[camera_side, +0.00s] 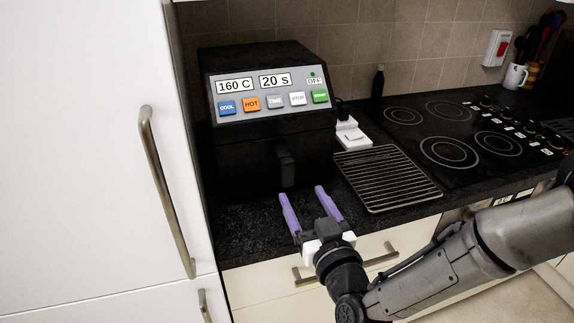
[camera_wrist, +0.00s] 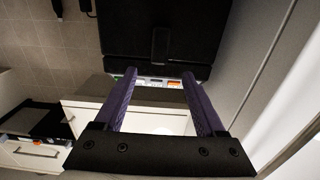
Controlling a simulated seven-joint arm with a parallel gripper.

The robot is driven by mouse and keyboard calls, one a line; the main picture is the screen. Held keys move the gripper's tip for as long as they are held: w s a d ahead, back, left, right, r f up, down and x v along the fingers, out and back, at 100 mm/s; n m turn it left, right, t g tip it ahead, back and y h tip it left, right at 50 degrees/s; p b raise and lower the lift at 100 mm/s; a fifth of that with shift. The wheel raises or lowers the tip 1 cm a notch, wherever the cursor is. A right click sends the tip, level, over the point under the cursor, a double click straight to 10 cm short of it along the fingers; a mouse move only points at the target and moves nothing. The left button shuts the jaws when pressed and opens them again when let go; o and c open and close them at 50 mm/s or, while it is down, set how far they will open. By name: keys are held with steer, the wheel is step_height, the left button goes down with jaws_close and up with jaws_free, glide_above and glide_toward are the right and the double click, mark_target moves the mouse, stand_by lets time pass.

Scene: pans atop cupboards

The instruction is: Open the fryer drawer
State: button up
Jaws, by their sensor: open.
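The black fryer (camera_side: 262,80) stands on the dark worktop, with a button panel on its upper front. Its drawer (camera_side: 240,170) looks shut, with a dark upright handle (camera_side: 286,165) on the front. My gripper (camera_side: 302,192) has two purple fingers, open and empty, pointing toward the fryer. In the side view it is in front of and below the handle, apart from it. In the wrist view the fryer drawer (camera_wrist: 120,35) fills the top, and the handle (camera_wrist: 160,46) lies beyond the gap between the fingertips of my gripper (camera_wrist: 159,73).
A wire rack (camera_side: 385,178) lies on the worktop right of the fryer. The black hob (camera_side: 460,130) is farther right. A tall white cupboard door (camera_side: 80,120) with a metal handle stands close on the left. Cupboard drawers (camera_side: 260,285) are below.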

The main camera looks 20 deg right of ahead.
mark_target(289, 169)
steer(key=w, duration=1.1)
steer(key=shift+w+d, duration=0.1)
steer(key=shift+w, duration=0.05)
jaws_close()
stand_by(1.0)
